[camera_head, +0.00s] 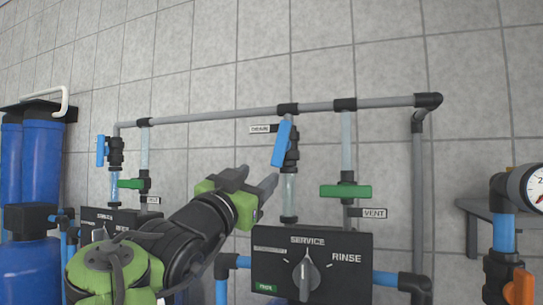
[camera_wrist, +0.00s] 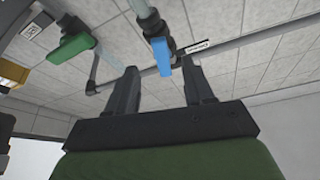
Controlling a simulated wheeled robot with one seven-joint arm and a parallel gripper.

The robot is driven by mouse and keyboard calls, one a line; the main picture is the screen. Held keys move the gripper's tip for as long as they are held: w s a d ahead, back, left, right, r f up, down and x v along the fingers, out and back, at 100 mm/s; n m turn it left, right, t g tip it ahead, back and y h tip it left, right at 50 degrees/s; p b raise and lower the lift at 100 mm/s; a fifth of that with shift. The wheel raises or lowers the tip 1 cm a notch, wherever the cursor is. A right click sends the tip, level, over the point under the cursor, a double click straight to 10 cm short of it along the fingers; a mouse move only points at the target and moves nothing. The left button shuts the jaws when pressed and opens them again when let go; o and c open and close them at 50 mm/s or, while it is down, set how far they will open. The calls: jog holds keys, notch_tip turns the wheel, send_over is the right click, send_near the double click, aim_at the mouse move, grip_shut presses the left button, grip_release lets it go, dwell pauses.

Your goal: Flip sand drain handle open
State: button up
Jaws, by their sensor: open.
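A blue drain handle (camera_head: 282,143) sits on a black valve on the clear vertical pipe, beside a small label (camera_head: 262,128) that seems to read DRAIN. It stands nearly upright, tilted slightly. My gripper (camera_head: 258,176) is open and empty, just below and left of this handle in the head view. In the wrist view the same blue handle (camera_wrist: 161,56) appears between the two spread fingers (camera_wrist: 161,74), beyond their tips, with no visible contact. Another blue handle (camera_head: 101,150) stands upright on the left assembly. No readable label says which one is sand.
A green handle (camera_head: 345,191) lies level by the VENT label (camera_head: 374,213). Below is a black control box (camera_head: 325,262) with a SERVICE/RINSE knob. Grey pipe (camera_head: 215,115) runs above. A gauge (camera_head: 530,188) and orange handle (camera_head: 520,289) stand at right.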

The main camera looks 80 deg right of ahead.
aim_at(280, 161)
jog(key=p+x, duration=0.1)
jog(key=x, duration=0.3)
jog(key=p+x, duration=0.2)
jog(key=x, duration=0.2)
jog(key=shift+a+r, duration=0.15)
jog(key=shift+r, duration=0.05)
jog(key=shift+s+d, duration=0.15)
jog(key=shift+d, duration=0.3)
jog(key=shift+a, duration=0.1)
grip_shut()
jog(key=n, duration=0.1)
jog(key=n+t+b, duration=0.1)
jog(key=n, duration=0.1)
jog(key=shift+s+a+f, duration=0.1)
jog(key=shift+s+a, duration=0.05)
jog(key=shift+s, duration=0.25)
jog(key=shift+s+n+t+h, duration=0.1)
jog(key=shift+n+t+h, duration=0.2)
jog(key=shift+n+t, duration=0.4)
grip_release()
